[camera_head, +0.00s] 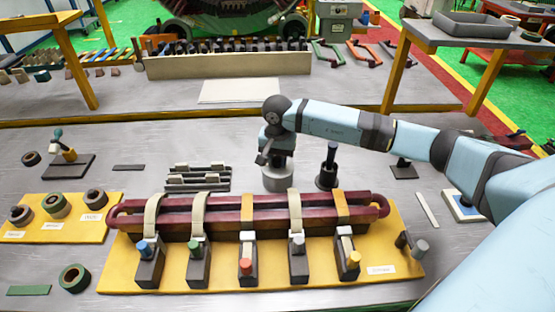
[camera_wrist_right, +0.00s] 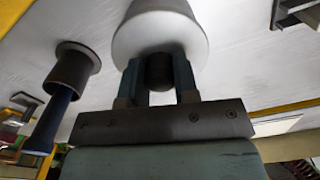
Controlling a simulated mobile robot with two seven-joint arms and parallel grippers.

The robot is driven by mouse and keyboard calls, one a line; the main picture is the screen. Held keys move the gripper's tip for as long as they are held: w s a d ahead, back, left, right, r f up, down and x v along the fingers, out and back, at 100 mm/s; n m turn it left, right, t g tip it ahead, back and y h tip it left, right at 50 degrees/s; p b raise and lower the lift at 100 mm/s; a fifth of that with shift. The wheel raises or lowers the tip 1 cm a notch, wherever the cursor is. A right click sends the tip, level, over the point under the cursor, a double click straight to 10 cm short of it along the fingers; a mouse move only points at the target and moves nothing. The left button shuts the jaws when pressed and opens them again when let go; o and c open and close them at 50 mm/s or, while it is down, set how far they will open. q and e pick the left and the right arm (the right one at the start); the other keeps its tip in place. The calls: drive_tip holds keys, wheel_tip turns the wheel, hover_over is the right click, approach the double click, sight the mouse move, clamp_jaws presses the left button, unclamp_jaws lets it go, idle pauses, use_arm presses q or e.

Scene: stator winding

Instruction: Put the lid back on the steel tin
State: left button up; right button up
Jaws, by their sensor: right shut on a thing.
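The steel tin (camera_head: 277,182) is a short grey cylinder standing on the bench behind the yellow board. My right gripper (camera_head: 278,160) points down directly over it, its fingers close to the tin's top. In the right wrist view my right gripper (camera_wrist_right: 158,85) is shut on a dark round knob (camera_wrist_right: 158,72), which looks like the lid's knob. A pale round body (camera_wrist_right: 165,35) lies just beyond the fingertips, around the knob. I cannot tell where lid and tin meet, or whether the lid is fully seated. My left gripper is not in view.
A dark pot (camera_head: 327,182) with an upright handle stands just right of the tin; it also shows in the right wrist view (camera_wrist_right: 75,66). A dark slotted rack (camera_head: 197,180) is to the left. The coil on the yellow board (camera_head: 120,272) lies in front.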

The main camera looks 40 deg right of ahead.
idle(0.8)
idle(0.4)
drive_tip(key=o, duration=1.5)
drive_tip(key=shift+c, duration=0.2)
drive_tip(key=shift+r+p, duration=1.2)
drive_tip(key=shift+r, duration=2.3)
